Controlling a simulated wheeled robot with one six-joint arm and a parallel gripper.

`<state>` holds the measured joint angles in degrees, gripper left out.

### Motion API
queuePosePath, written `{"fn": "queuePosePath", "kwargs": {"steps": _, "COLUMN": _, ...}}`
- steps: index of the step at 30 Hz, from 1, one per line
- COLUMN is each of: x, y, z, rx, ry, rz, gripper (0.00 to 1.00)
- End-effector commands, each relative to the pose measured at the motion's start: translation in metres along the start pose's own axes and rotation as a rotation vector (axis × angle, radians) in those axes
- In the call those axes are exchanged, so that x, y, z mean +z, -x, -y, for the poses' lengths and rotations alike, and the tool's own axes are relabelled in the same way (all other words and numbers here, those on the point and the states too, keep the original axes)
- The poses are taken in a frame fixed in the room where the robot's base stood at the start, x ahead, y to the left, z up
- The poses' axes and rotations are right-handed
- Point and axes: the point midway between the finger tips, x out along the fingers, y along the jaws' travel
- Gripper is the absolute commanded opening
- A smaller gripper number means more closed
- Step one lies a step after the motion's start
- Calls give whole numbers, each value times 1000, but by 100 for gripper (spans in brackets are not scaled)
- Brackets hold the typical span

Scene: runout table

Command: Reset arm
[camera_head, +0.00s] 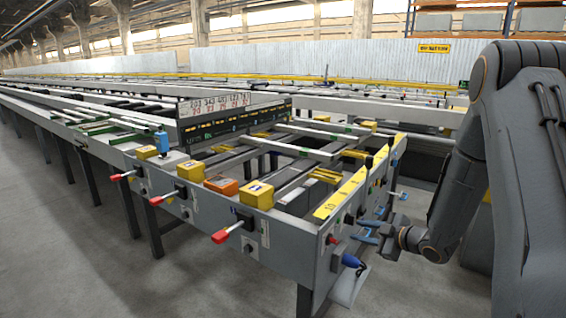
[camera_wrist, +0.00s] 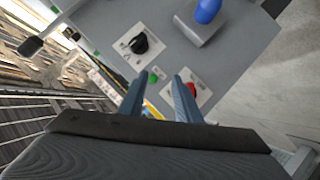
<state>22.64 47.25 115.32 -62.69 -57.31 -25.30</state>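My arm (camera_head: 530,150) fills the right side of the head view. My gripper (camera_head: 368,234) is at the near end of the runout table (camera_head: 285,228), in front of its end panel. In the wrist view my gripper (camera_wrist: 159,90) shows two blue fingers spread apart with nothing between them. Beyond the fingertips are a red button (camera_wrist: 191,88), a green button (camera_wrist: 153,77) and a black knob (camera_wrist: 139,44) on the grey panel. The fingers overlap the lower part of the panel in this view; I cannot tell whether they touch it.
A blue knob (camera_head: 352,261) sits on a box at the table corner, close to my gripper. Red-tipped levers (camera_head: 228,232) stick out from the table's left side. Yellow boxes (camera_head: 255,194) stand on its edge. The floor (camera_head: 60,240) at left is clear.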

Motion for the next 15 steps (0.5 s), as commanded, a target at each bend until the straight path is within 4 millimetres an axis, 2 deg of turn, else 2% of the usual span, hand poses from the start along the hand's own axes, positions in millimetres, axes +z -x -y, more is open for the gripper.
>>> {"fn": "queuePosePath", "kwargs": {"steps": 1, "x": -11, "y": 7, "z": -9, "rx": 5, "ry": -35, "rz": 84, "gripper": 30}}
{"fn": "queuePosePath", "kwargs": {"steps": 3, "x": -15, "y": 19, "z": -15, "rx": 13, "ry": -104, "rz": 209, "gripper": 30}}
{"fn": "queuePosePath", "kwargs": {"steps": 7, "x": -27, "y": 53, "z": -12, "rx": 28, "ry": -256, "rz": 428, "gripper": 30}}
{"fn": "queuePosePath", "kwargs": {"steps": 11, "x": -46, "y": 100, "z": 8, "rx": 37, "ry": -435, "rz": 631, "gripper": 30}}
{"fn": "queuePosePath", "kwargs": {"steps": 15, "x": -76, "y": 159, "z": 49, "rx": 27, "ry": -648, "rz": 832, "gripper": 30}}
